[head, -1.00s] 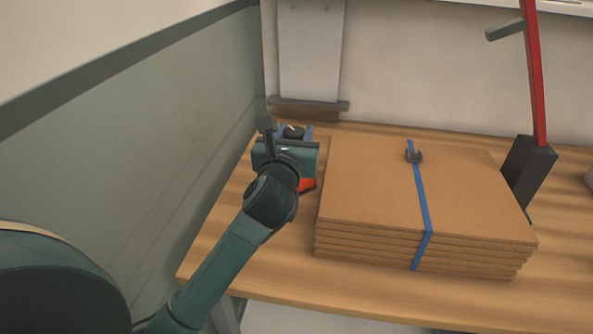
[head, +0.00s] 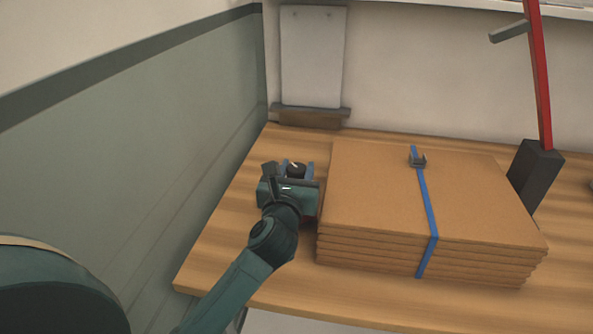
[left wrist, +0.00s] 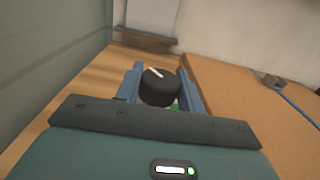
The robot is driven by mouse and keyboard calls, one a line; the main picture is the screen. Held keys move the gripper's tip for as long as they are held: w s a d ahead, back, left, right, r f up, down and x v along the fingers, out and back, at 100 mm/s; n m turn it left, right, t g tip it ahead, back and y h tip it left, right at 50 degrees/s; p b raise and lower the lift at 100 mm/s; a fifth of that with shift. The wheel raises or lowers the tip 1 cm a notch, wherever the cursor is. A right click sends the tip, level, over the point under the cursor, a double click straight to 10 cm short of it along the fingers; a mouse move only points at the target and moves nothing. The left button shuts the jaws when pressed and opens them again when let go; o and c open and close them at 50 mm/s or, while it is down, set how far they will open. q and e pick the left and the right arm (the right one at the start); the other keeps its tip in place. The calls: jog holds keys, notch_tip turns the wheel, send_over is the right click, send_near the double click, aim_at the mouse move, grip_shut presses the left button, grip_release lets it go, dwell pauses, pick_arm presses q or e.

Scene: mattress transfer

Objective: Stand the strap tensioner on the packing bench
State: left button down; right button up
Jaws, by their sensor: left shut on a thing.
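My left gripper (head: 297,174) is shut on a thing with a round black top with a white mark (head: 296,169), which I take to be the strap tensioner. In the left wrist view its black top (left wrist: 159,87) sits between the two blue fingers (left wrist: 160,90), with a bit of green below. A little red shows beside the gripper in the head view. The gripper is over the left part of the wooden packing bench (head: 225,225), close beside the cardboard stack. The thing's base is hidden, so I cannot tell whether it touches the bench. My right gripper is not in view.
A strapped stack of cardboard sheets (head: 375,190) with a blue strap and dark buckle (head: 417,160) lies right of the gripper. A red lever (head: 540,80) on a dark base (head: 535,175) stands further right. A pale panel (head: 312,60) is behind. Bare bench lies to the left.

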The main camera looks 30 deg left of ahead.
pick_arm(q)
jog(key=c, duration=0.9)
grip_release()
jog(key=shift+f, duration=0.1)
jog(key=shift+r, duration=0.2)
jog(key=shift+b+v, duration=0.35)
jog(key=shift+v, duration=5.75)
